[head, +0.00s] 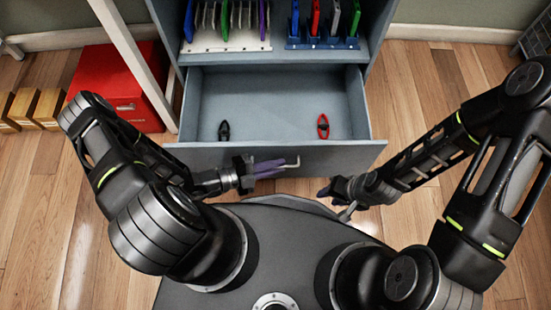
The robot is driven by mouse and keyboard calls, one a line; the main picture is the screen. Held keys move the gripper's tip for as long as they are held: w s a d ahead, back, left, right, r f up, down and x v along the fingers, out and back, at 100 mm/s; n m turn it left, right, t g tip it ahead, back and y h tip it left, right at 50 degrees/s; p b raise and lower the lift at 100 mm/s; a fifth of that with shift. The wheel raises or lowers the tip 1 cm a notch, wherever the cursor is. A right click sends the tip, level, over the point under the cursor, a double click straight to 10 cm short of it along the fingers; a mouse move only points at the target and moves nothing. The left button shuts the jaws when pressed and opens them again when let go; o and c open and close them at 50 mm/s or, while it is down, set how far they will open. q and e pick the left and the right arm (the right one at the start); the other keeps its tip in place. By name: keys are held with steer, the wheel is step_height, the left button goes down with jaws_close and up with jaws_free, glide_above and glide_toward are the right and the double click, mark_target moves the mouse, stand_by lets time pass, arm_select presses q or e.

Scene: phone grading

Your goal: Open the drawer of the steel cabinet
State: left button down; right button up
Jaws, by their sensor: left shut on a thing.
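The steel cabinet (340,73) stands ahead of me, grey-blue. Its drawer (275,97) is pulled out toward me, and its inside shows. A small black object (224,130) lies at the left of the drawer floor and a small red one (323,126) at the right. My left gripper (270,168), with purple fingers, is at the drawer front, shut on the pale bar handle (291,164). My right gripper (327,193) is apart from the drawer front, below and right of the handle.
On the shelf above the drawer, a white rack (225,44) and a blue rack (322,43) hold several upright coloured slabs. A red box (118,85) and several small wooden boxes (40,108) stand on the floor at left, behind a pale post (135,60).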

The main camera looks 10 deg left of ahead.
arm_select(q)
steer(key=c, duration=1.8)
jaws_free()
steer(key=p+v, duration=0.1)
steer(key=v, duration=0.7)
